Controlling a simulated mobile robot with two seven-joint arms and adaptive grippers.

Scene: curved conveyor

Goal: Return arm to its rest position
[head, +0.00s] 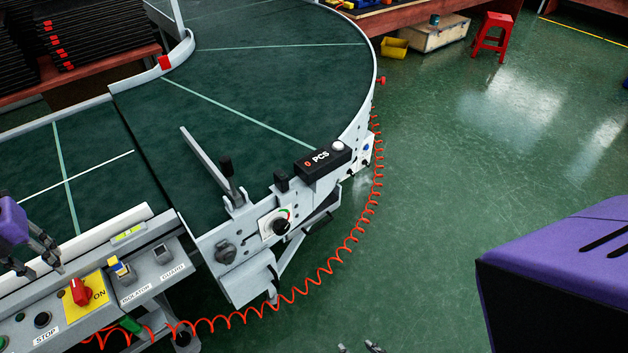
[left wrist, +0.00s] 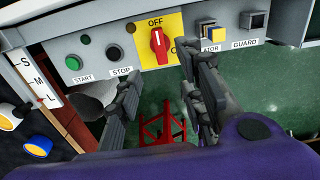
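My left gripper (head: 44,268) is at the left edge of the head view, above the control panel. In the left wrist view its two dark fingers (left wrist: 158,68) are spread apart with nothing between them. Just beyond them is a red rotary switch (left wrist: 158,44) on a yellow plate, its handle upright below the word OFF. The switch also shows in the head view (head: 81,291), to the right of and below the fingers. Only two small dark tips of my right gripper (head: 358,348) show at the bottom edge of the head view. They are apart, and the rest is cut off.
The control panel (left wrist: 100,40) carries a green START button (left wrist: 84,66), a black STOP button and more switches. The curved conveyor (head: 250,90) fills the middle. A coiled orange hose (head: 345,245) hangs along its edge. Open green floor (head: 430,180) lies right. A red stool (head: 492,38) stands far back.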

